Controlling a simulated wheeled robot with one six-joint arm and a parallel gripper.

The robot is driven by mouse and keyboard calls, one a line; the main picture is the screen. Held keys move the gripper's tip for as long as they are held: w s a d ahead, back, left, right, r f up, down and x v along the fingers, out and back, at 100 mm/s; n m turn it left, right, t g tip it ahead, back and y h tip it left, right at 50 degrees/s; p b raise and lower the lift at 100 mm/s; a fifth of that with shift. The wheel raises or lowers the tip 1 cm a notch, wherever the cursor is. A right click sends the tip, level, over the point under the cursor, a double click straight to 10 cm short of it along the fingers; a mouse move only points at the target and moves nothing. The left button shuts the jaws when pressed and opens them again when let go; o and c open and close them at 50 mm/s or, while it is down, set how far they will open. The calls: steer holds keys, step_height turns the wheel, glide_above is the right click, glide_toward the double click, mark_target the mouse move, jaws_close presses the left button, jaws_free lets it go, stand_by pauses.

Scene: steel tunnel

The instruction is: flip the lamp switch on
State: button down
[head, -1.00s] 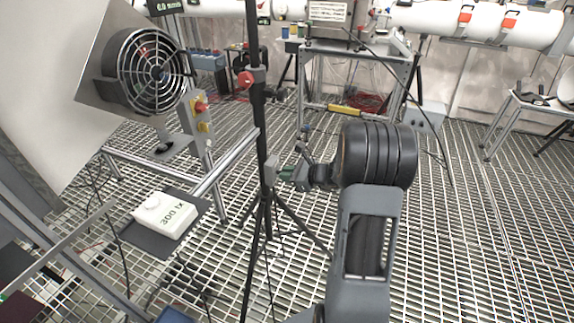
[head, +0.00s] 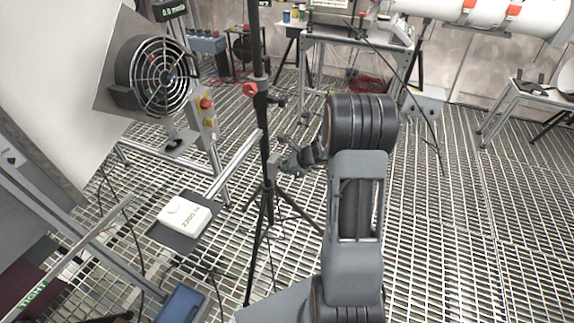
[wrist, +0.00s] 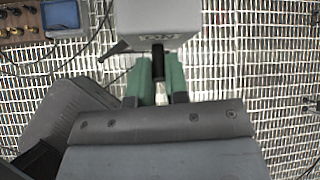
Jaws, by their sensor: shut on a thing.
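The lamp switch is a pale grey box (wrist: 157,20) at the top of the wrist view. The lever itself is too small to tell there.
A caged fan (head: 158,76) and a metal rail (head: 235,165) stand left of the pole. The tripod's legs spread beneath.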

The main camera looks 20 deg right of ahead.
steer(key=c, duration=1.1)
jaws_free()
steer(key=p+v, duration=0.2)
steer(key=v, duration=1.1)
steer(key=shift+s+d+r+p, duration=0.2)
steer(key=shift+r+p, duration=0.1)
steer(key=shift+p, duration=0.1)
